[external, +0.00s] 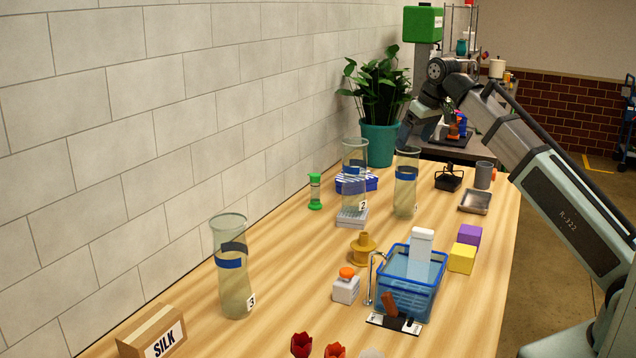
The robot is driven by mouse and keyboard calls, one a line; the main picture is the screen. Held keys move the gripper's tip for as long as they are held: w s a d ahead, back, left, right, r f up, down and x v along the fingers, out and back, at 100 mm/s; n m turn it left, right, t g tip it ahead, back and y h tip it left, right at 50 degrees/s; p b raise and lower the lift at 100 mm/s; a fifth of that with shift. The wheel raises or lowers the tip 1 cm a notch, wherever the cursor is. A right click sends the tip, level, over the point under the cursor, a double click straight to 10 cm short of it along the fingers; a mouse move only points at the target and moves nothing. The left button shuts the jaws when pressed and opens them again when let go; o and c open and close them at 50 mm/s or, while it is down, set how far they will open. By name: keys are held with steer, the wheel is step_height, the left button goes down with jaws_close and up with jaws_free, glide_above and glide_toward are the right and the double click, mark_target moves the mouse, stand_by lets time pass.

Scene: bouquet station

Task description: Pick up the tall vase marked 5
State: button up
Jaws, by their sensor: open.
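Three tall clear vases with blue bands stand upright on the wooden table. The front-left vase (233,285) has a label that looks like 3, though 5 is hard to rule out. The back-right vase (405,188) has a label too small to read. I cannot tell for sure which vase is marked 5. My gripper (408,136) is raised beyond the back-right vase, beside the plant, apart from every vase. It is open, and no held object shows; its fingertips are small and partly unclear.
A potted plant (380,140) stands behind the vases. A blue basket (410,300) holding a white object, a yellow block (461,258), a purple block (469,235) and a brass holder (363,250) stand right of centre. A SILK box (150,335) is front left, near the wall.

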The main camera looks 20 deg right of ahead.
mark_target(406, 161)
steer(key=shift+x, duration=2.05)
steer(key=shift+d+x, duration=0.2)
steer(key=shift+x, duration=1.1)
steer(key=shift+d+x, duration=0.15)
steer(key=shift+x, duration=1.15)
jaws_close()
